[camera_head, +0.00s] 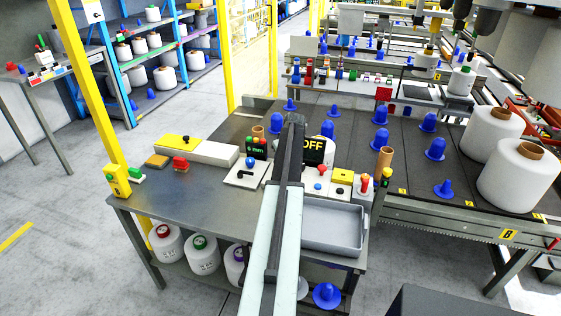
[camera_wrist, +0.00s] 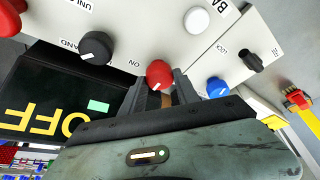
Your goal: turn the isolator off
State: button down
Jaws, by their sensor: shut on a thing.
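The isolator appears to be the red rotary knob (camera_wrist: 160,73) on a pale panel in the wrist view, with the printed word ON beside it. A pale mark on the knob points toward the lower left. My gripper (camera_wrist: 164,92) is shut on this knob, its dark fingers on either side. In the head view my arm hides the knob and the fingertips. A black display (camera_head: 314,148) reads OFF there; it also shows upside down in the wrist view (camera_wrist: 45,100), with a small green patch.
In the wrist view a black knob (camera_wrist: 96,47), a white button (camera_wrist: 197,20), a blue button (camera_wrist: 217,87) and a black switch (camera_wrist: 252,59) are close by. A grey tray (camera_head: 333,226) and blue cones (camera_head: 436,149) lie right of my arm; the table's front left is clear.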

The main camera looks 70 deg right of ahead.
jog(key=shift+s, duration=0.15)
jog(key=c, duration=0.9)
grip_release()
jog(key=p+v, duration=0.7)
jog(key=shift+s+r, duration=0.1)
jog(key=shift+r, duration=0.2)
